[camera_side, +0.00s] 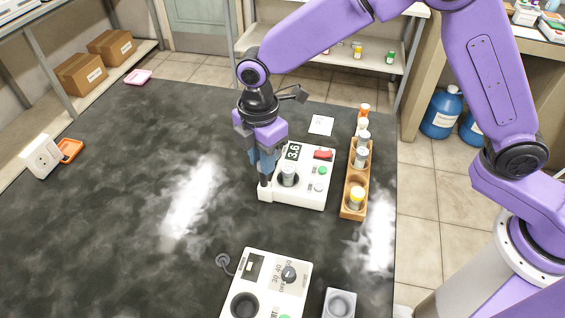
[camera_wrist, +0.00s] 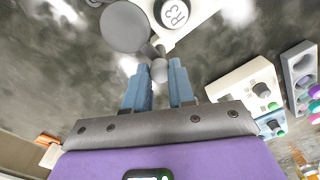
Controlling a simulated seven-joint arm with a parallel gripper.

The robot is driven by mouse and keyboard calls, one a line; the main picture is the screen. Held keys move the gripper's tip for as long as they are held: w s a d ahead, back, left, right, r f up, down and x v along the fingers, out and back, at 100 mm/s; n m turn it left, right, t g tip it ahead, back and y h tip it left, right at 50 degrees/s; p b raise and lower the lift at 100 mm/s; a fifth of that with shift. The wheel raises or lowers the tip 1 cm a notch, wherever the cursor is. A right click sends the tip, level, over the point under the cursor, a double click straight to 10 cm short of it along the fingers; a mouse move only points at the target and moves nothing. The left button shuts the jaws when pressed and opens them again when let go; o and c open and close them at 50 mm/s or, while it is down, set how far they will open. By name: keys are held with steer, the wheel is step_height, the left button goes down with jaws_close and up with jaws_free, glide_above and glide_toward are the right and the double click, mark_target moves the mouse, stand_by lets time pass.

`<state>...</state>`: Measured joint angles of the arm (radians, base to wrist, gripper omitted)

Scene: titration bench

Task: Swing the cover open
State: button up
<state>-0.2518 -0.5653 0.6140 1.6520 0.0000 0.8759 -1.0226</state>
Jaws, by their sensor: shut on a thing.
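The white instrument (camera_side: 310,192) stands on the dark bench with a display, a red switch and green buttons. A vial (camera_side: 288,173) stands upright in its round well; its white cap reads R3 in the wrist view (camera_wrist: 175,12). The cover, a grey disc (camera_wrist: 124,27), lies beside the vial, clear of its cap, joined to a small pivot at the instrument's corner. My gripper (camera_side: 264,178) points down at that corner. In the wrist view its fingers (camera_wrist: 159,74) are on either side of a small round grey knob (camera_wrist: 159,70). The side view does not clearly show the cover.
A wooden rack (camera_side: 346,209) with several vials stands right of the instrument. A second white device (camera_side: 262,292) with a dial and a grey block (camera_side: 340,303) stand at the front. A white box (camera_side: 42,155) sits far left.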

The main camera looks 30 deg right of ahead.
steer(key=n, duration=1.2)
steer(key=o, duration=1.4)
steer(key=shift+r, duration=3.5)
